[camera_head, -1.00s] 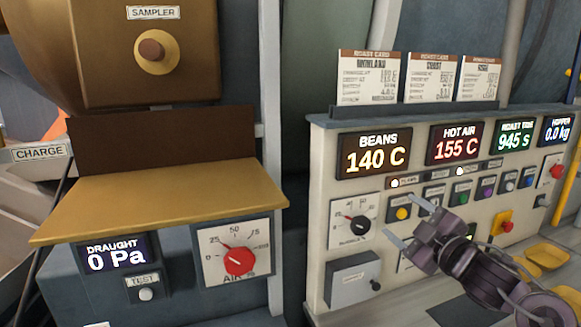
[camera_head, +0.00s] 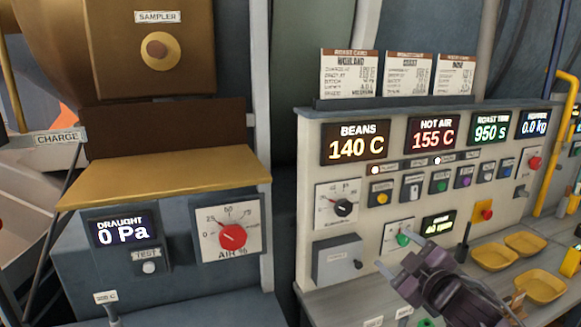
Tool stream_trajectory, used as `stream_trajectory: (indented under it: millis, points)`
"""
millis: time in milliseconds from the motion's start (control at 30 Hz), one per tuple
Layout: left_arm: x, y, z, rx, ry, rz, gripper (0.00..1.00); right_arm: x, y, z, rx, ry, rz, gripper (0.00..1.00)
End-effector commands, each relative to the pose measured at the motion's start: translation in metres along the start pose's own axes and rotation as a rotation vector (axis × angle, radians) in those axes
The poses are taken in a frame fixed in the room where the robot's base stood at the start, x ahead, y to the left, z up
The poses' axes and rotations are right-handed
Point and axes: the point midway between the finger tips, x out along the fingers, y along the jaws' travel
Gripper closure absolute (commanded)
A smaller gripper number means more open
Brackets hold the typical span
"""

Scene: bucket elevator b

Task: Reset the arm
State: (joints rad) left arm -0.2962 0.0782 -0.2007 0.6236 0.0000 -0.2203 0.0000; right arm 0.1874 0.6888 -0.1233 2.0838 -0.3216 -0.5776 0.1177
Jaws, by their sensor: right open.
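My right gripper (camera_head: 398,266) is at the lower right in the head view, its two fingers apart with nothing between them. It is in front of the lower part of the cream control panel (camera_head: 372,240), below a small green knob (camera_head: 403,240) and right of a grey box (camera_head: 338,262). I cannot tell whether it touches the panel or the shelf. My right arm comes in from the bottom right edge. My left gripper does not show.
The panel carries displays, a black dial (camera_head: 343,207) and several buttons. Yellow trays (camera_head: 494,257) lie on the shelf at right, near a red button (camera_head: 487,214). A draught display (camera_head: 123,231) and a red air dial (camera_head: 232,236) are at left. Roast cards (camera_head: 349,74) stand on top.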

Motion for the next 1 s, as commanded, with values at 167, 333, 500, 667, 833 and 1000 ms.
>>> stream_trajectory:
  millis: [167,333,500,667,833,1000]
  points:
    - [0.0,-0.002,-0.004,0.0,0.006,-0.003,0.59,-0.017,-0.049,0.031,0.112,-0.146,-0.034,0.31]
    - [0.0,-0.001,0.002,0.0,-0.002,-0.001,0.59,-0.051,-0.106,0.068,0.251,-0.355,-0.084,0.31]
    - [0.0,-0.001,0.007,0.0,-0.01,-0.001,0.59,-0.108,-0.166,0.104,0.417,-0.62,-0.16,0.31]
    - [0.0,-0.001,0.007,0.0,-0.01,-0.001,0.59,-0.157,-0.204,0.122,0.531,-0.818,-0.227,0.31]
    - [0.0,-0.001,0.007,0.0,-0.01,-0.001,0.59,-0.203,-0.234,0.13,0.626,-0.985,-0.291,0.31]
    - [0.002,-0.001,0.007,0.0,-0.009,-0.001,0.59,-0.24,-0.259,0.138,0.703,-1.125,-0.351,0.31]
